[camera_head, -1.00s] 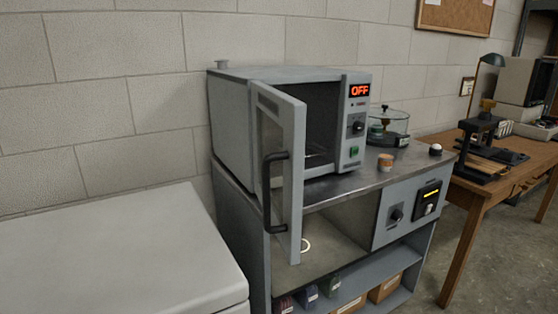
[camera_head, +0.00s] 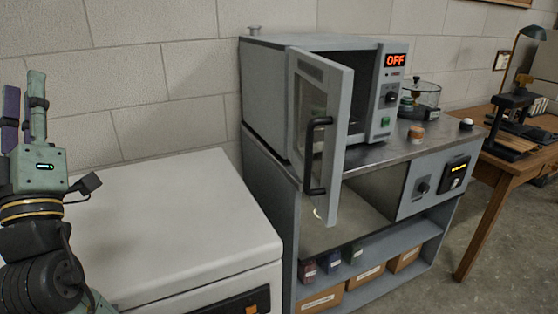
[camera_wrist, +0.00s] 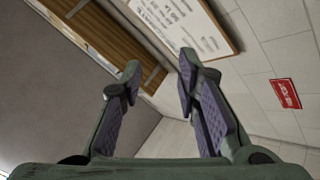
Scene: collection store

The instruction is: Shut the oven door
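The grey oven (camera_head: 270,90) stands on a metal-topped bench, its display reading OFF. Its door (camera_head: 336,150) is hinged on the left and stands wide open toward me, with a black vertical handle (camera_head: 312,155) on its outer face. The dark oven interior shows to the right of the door. My gripper (camera_head: 24,95) is at the far left of the head view, pointing up, well apart from the door. In the wrist view my gripper (camera_wrist: 158,85) has its two fingers spread apart with nothing between them.
A white chest-like unit (camera_head: 170,220) stands left of the bench, below my arm. A glass vessel (camera_head: 420,97), a small brown jar (camera_head: 416,132) and a white-topped knob (camera_head: 466,124) sit right of the oven. Boxes (camera_head: 365,277) fill the lower shelf. A wooden table (camera_head: 500,170) stands at right.

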